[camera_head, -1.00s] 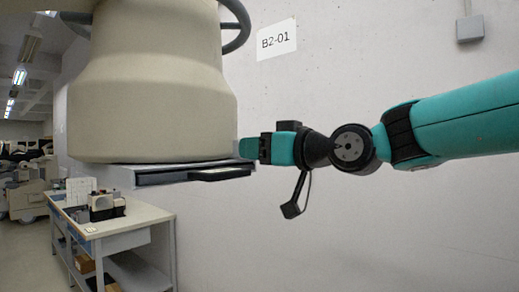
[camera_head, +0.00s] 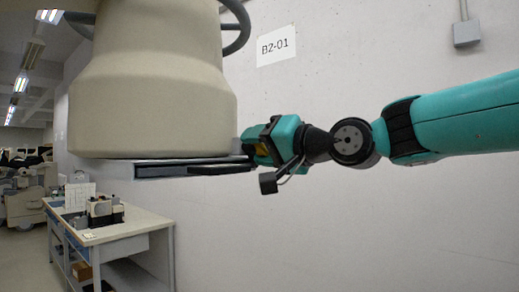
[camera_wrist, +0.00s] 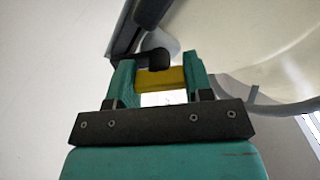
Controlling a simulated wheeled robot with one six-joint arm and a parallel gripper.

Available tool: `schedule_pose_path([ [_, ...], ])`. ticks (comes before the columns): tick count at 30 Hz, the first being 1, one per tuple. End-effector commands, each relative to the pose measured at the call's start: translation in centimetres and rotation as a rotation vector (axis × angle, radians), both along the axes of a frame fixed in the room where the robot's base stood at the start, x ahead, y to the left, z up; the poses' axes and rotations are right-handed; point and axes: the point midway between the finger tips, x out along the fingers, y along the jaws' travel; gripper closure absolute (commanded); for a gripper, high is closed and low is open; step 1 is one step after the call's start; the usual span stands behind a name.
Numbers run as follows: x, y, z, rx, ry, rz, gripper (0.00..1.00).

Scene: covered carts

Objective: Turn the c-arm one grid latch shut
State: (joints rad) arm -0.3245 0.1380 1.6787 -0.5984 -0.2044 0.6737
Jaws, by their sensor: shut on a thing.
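The c-arm one's beige round housing (camera_head: 150,95) fills the left of the head view, with a flat grid tray (camera_head: 165,170) under it. My gripper (camera_head: 256,149) is at the tray's right end, its wrist rolled. In the wrist view my gripper (camera_wrist: 159,72) is shut on a yellow latch bar (camera_wrist: 162,78) that spans between its teal fingers. A black rounded piece (camera_wrist: 152,60) sits just beyond the bar, beside the dark tray edge (camera_wrist: 126,35). In the head view only a bit of yellow shows, so the latch's exact angle is hard to tell.
A workbench (camera_head: 135,222) with small devices (camera_head: 102,210) stands below at the left. A pale wall with a B2-01 sign (camera_head: 278,46) is behind my arm. A dark curved handle (camera_head: 238,25) is at the housing's upper right. Space below my arm looks clear.

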Motion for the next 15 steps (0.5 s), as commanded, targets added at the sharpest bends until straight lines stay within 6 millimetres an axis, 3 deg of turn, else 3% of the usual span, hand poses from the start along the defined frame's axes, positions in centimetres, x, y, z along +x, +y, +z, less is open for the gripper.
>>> schedule_pose_path([
  [15, 0.05, -0.05, 0.08, 0.293, 0.375, -0.001, 0.77],
])
